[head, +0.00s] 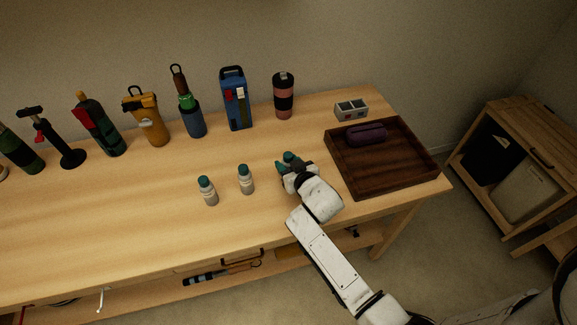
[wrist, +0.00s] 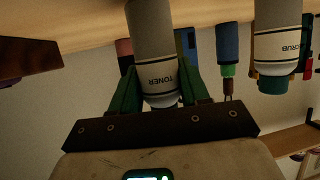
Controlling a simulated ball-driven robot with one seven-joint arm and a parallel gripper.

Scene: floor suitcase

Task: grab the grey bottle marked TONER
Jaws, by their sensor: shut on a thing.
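The grey bottle marked TONER (wrist: 152,35) stands between the green fingers of my gripper (wrist: 162,92) in the wrist view, upside down in that picture, with its label readable. My gripper is shut on it. In the head view my gripper (head: 290,168) is over the right half of the table and hides most of this bottle. Two similar pale bottles with teal caps, one nearer the middle (head: 246,181) and one further left (head: 208,192), stand left of my gripper. A bottle marked SCRUB (wrist: 278,40) shows at the right of the wrist view.
A dark wooden tray (head: 378,187) holding a purple case (head: 366,134) lies right of my gripper. A small grey box (head: 351,109), a pink tumbler (head: 284,100) and a blue carton (head: 236,100) stand behind. The table's front left is clear.

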